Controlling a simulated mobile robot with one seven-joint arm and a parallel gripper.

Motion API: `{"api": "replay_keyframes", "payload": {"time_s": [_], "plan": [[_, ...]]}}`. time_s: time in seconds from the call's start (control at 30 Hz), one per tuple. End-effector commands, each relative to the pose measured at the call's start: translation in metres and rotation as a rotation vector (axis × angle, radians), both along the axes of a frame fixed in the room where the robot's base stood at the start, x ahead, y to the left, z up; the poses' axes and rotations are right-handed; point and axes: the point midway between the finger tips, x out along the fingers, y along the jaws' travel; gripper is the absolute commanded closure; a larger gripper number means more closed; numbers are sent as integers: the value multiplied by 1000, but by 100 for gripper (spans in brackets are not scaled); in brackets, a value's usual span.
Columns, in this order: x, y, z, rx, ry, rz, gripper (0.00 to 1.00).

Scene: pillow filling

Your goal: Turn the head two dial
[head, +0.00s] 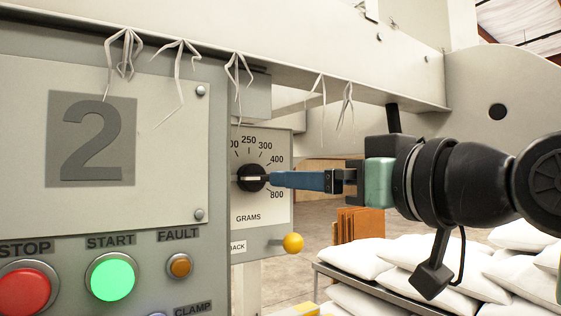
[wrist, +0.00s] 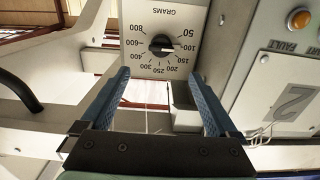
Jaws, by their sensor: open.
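The head two dial (head: 251,178) is a black round knob with a pale pointer line on a white GRAMS scale plate, right of the grey "2" panel (head: 92,139). The line lies about level; I cannot tell which end points. In the wrist view, which is upside down, the dial (wrist: 161,45) sits ahead, centred between my blue fingertips. My gripper (head: 273,180) is open and empty, pointing at the dial from the right. Its fingertips (wrist: 156,74) stand apart on either side of the dial's line. In the head view they overlap the dial's right edge; contact is not clear.
Below the dial is a yellow knob (head: 293,243). Green START (head: 112,277) and red STOP (head: 22,290) buttons and an orange FAULT lamp (head: 179,265) are lower left. A beam (head: 380,65) runs above. White pillows (head: 440,260) lie on a rack lower right.

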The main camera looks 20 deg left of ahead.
Motion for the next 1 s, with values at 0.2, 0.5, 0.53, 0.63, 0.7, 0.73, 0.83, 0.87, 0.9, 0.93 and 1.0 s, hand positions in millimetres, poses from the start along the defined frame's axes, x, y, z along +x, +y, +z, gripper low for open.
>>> {"api": "replay_keyframes", "payload": {"time_s": [0.2,0.5,0.53,0.63,0.7,0.73,0.83,0.87,0.9,0.93,1.0], "plan": [[18,26,4,0,2,4,5],[57,75,5,3,2,3,5],[60,79,4,0,2,3,5],[68,89,3,2,1,1,5],[73,94,2,2,1,1,5],[74,96,2,1,0,2,5],[77,99,1,2,-2,0,5],[77,100,0,2,-2,0,5],[78,100,0,2,-2,0,5],[78,100,0,2,-2,0,5],[78,100,-1,2,-3,0,5]]}}
